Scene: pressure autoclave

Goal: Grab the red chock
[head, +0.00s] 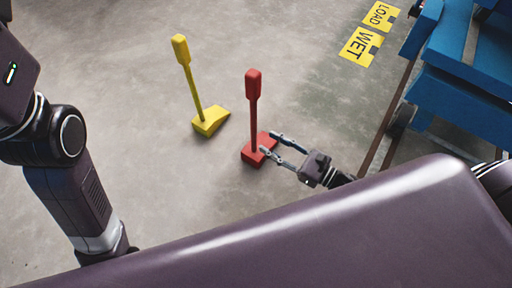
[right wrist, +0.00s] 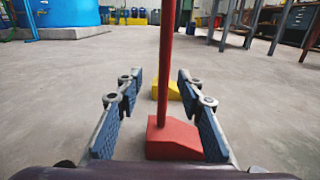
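The red chock (head: 255,150) stands on the concrete floor, with an upright red handle (head: 253,100) rising from its block. My right gripper (head: 267,142) is open beside the handle, low down near the block. In the right wrist view the red chock (right wrist: 175,138) sits ahead, and its red pole (right wrist: 167,60) rises between the two open blue-padded fingers (right wrist: 158,100). The fingers do not appear to touch the pole. The left arm (head: 70,170) comes in at the left, but its gripper is out of view.
A yellow chock (head: 210,121) with its own upright handle stands to the left of the red one. It also shows behind the red chock in the right wrist view (right wrist: 172,88). Blue metal equipment (head: 465,90) and a rail are at the right. Yellow floor signs (head: 361,46) lie beyond.

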